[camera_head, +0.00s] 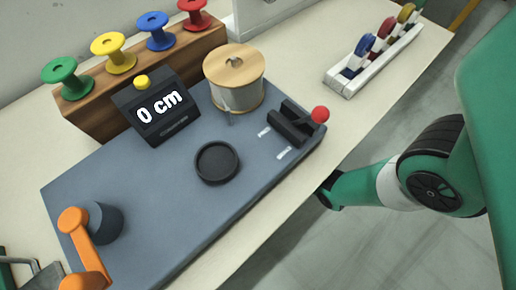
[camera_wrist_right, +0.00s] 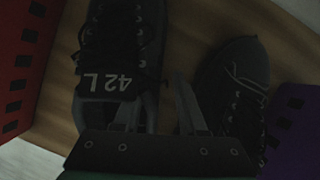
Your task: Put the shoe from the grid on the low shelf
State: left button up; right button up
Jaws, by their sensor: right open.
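In the right wrist view, a dark lace-up shoe (camera_wrist_right: 118,40) with a tag reading "42 L" (camera_wrist_right: 108,81) lies at the left. Contact cannot be told. A grey and green part at the bottom left corner of the head view looks like my left gripper (camera_head: 38,272), mostly cut off. No grid is recognisable.
A red crate (camera_wrist_right: 18,55) and a purple crate (camera_wrist_right: 293,130) flank the shoes. The head view shows a bench with a winding device (camera_head: 150,190), an orange crank (camera_head: 80,235), a wooden-topped spool (camera_head: 236,64), coloured spools (camera_head: 113,50) and a white rack (camera_head: 378,62).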

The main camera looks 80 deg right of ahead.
jog(key=p+v, duration=0.9)
jog(key=v, duration=0.3)
jog(key=shift+w+d+p, duration=0.1)
jog(key=shift+w+p, duration=0.05)
jog(key=shift+p, duration=0.25)
jog(key=shift+r, duration=0.1)
